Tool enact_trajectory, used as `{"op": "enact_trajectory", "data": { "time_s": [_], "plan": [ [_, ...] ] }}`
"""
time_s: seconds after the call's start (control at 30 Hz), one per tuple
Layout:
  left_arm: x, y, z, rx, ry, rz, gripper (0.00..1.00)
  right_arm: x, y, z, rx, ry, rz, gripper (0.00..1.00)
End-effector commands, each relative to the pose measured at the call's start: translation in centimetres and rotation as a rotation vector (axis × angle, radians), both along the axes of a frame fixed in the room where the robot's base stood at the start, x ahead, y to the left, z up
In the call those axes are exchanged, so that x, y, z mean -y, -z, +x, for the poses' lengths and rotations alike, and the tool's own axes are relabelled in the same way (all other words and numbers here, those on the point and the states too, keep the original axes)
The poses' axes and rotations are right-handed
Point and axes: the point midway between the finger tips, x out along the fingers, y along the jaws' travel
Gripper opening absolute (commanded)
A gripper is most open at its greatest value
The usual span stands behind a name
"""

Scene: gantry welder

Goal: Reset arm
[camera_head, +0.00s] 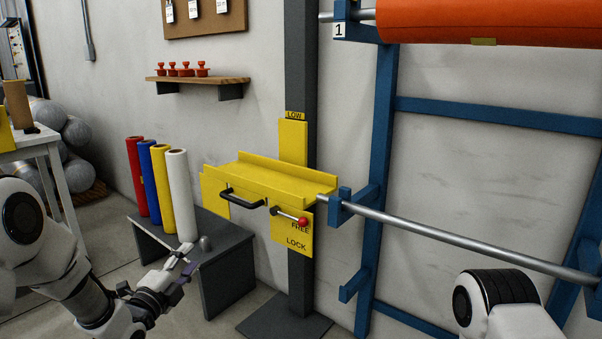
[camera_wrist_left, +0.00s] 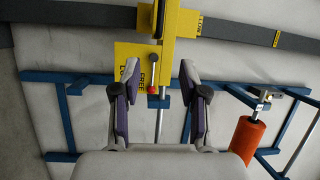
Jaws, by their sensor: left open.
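My left gripper (camera_head: 181,260) is open and empty in the head view, low in front of the dark bench. It also shows in the left wrist view (camera_wrist_left: 158,92), fingers spread apart. A yellow carriage (camera_head: 270,183) sits on a dark upright post, with a black handle (camera_head: 242,199) on its front. Below the handle, a short lever with a red knob (camera_head: 303,222) points right, beside the word FREE; LOCK is printed lower. In the left wrist view the red knob (camera_wrist_left: 153,89) appears between the fingers but farther off, untouched. My right gripper is out of view.
The dark bench (camera_head: 228,248) holds red, blue, yellow and white rolls (camera_head: 181,195). A blue rack (camera_head: 384,160) at right carries a bare steel bar (camera_head: 450,238) and an orange roll (camera_head: 490,22). A wall shelf (camera_head: 200,80) holds red knobs. Open floor lies before the post.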

Motion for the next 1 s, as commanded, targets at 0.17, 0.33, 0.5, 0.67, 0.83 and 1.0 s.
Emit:
{"op": "enact_trajectory", "data": {
  "time_s": [0.17, 0.33, 0.5, 0.67, 0.83, 1.0],
  "plan": [
    [1.0, -1.5, -1.5, -0.099, 0.011, 0.005, 0.43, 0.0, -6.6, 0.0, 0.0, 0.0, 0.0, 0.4],
    [2.1, -1.3, -5.3, -0.303, 0.004, -0.007, 0.43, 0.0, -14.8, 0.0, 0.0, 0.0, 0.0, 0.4],
    [2.9, 0.3, -13.0, -0.66, -0.067, -0.128, 0.43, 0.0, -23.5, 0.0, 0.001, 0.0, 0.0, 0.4],
    [2.8, 1.3, -22.1, -1.012, -0.228, -0.301, 0.43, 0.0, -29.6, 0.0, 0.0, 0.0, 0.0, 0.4],
    [2.1, 1.1, -32.5, -1.342, -0.529, -0.521, 0.43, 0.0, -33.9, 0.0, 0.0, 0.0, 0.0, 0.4],
    [0.8, 1.8, -41.1, -1.527, -0.993, -0.804, 0.43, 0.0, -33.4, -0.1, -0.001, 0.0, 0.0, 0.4]
  ]
}}
